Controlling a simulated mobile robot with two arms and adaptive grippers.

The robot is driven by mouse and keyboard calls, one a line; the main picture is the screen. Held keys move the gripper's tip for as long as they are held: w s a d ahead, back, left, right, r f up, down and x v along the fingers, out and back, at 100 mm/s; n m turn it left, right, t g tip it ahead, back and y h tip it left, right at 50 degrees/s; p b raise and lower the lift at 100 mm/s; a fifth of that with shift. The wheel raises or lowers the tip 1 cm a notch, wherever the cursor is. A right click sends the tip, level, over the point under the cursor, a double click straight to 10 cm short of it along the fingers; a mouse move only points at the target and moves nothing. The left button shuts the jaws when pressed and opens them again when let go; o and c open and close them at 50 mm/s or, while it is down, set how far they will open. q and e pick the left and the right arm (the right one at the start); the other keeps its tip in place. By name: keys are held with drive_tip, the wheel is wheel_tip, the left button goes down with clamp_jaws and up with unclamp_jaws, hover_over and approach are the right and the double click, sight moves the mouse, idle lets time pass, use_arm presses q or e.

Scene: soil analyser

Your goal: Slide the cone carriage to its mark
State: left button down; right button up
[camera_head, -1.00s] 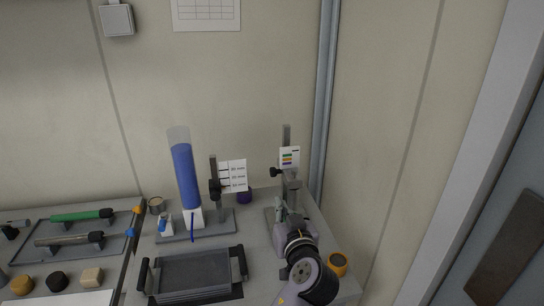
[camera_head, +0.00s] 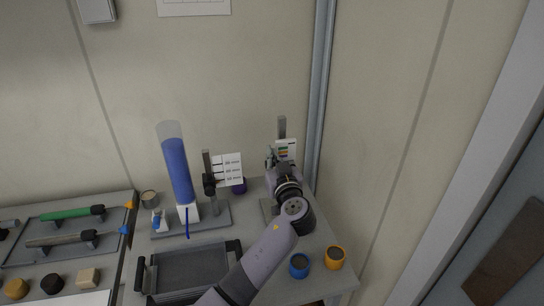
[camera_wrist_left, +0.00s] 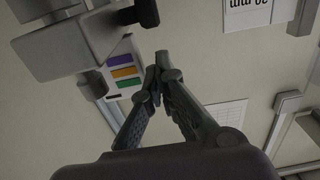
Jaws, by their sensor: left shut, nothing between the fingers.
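The stand with the upright grey post (camera_head: 282,128) is at the back right of the bench. A card with coloured bands (camera_head: 286,149) is on it and also shows in the wrist view (camera_wrist_left: 124,72). My left gripper (camera_head: 270,156) is at the post beside the card, and my arm hides most of the carriage and the lower stand. In the wrist view, a grey block (camera_wrist_left: 62,46) and a dark knob (camera_wrist_left: 140,12) are close ahead at upper left. My left fingertips (camera_wrist_left: 158,62) are together, empty, just below the knob; contact cannot be told. My right gripper is not in view.
A blue-filled cylinder (camera_head: 178,170) and a post with a marked white card (camera_head: 228,170) stand to the left. A grey tray (camera_head: 190,268) lies in front. A blue cup (camera_head: 299,265) and an orange cup (camera_head: 335,257) are near my arm. The wall is close behind.

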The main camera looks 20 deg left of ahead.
use_arm(q)
wheel_tip(320, 180, down, 6)
drive_tip(key=b, duration=0.5)
drive_tip(key=shift+w+a+r+b, duration=0.1)
drive_tip(key=shift+w+b, duration=0.05)
drive_tip(key=shift+b, duration=0.15)
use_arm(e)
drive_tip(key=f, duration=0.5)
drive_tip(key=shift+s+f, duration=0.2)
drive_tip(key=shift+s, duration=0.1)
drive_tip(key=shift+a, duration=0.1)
